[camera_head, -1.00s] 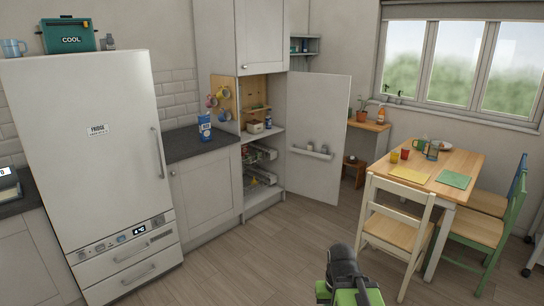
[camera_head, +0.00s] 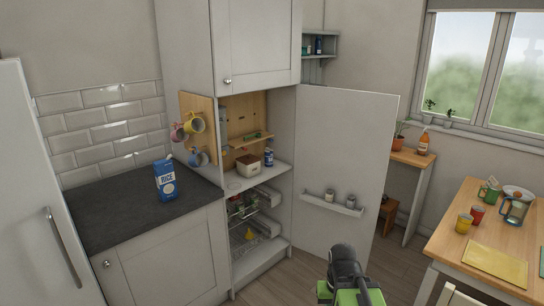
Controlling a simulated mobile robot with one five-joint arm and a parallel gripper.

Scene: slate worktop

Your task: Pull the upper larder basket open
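The larder cupboard stands in the middle with its lower door (camera_head: 345,170) swung open to the right. The upper larder basket (camera_head: 243,206) is a wire basket inside, below the middle shelf, with jars or packets in it. It appears pushed in. A lower wire basket (camera_head: 248,248) sits beneath it with something yellow inside. My gripper (camera_head: 346,280) is at the bottom edge, a dark and green shape in front of the open door and well short of the baskets. Its fingertips cannot be made out, so I cannot tell whether it is open.
A slate worktop (camera_head: 110,210) with a blue rice packet (camera_head: 166,180) is left of the larder. The fridge (camera_head: 35,200) is at the far left. A dining table (camera_head: 472,238) with cups stands at the right. Some floor (camera_head: 290,285) shows before the larder.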

